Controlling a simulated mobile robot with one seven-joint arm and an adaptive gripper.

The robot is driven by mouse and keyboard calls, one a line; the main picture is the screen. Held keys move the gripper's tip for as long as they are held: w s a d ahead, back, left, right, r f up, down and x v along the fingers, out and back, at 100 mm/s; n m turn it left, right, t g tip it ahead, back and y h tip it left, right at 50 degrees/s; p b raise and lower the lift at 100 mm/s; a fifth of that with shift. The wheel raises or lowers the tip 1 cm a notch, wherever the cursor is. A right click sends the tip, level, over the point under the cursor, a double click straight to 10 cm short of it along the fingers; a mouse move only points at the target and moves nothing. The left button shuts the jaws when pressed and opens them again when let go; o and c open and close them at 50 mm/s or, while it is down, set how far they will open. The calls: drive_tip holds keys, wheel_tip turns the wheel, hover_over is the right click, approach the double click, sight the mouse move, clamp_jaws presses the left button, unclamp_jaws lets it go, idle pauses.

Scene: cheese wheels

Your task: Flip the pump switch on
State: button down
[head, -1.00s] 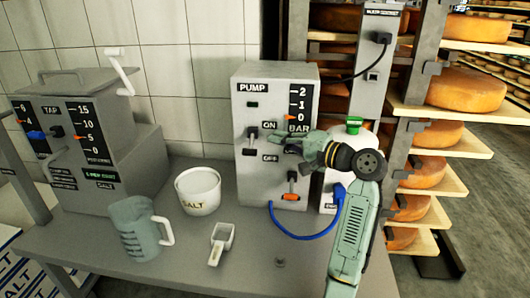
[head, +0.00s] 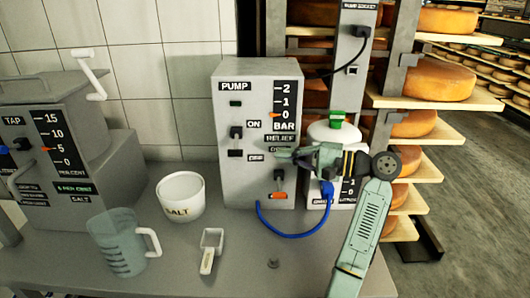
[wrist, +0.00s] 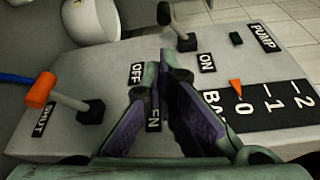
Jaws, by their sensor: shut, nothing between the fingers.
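The grey pump box (head: 228,185) stands at the back of the bench. Its pump switch (head: 236,152) has a black-tipped lever that points down from its base, beside the OFF label and below ON. The switch also shows at the top of the wrist view (wrist: 187,42). My gripper (head: 284,153) is shut and empty. It is in front of the box's right side, right of the switch and apart from it, near the RELIEF label. In the wrist view its fingertips (wrist: 163,72) lie over the panel near the OFF and ON labels, hiding part of OPEN.
An orange-tipped relief lever (head: 279,195) sits below my gripper, with a blue hose (head: 292,236) beneath. A green-capped white container (head: 334,133) stands at the right. A salt tub (head: 182,198), a jug (head: 117,243) and a scoop (head: 211,250) occupy the bench front.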

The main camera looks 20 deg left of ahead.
sight(236, 147)
drive_tip(key=a+p, duration=0.2)
drive_tip(key=a, duration=0.7)
drive_tip(key=shift+w+a+f, duration=0.2)
drive_tip(key=shift+w+f, duration=0.05)
drive_tip(key=shift+f, duration=0.05)
drive_tip(key=shift+a, duration=0.1)
drive_tip(key=shift+r, duration=0.1)
drive_tip(key=shift+s, duration=0.1)
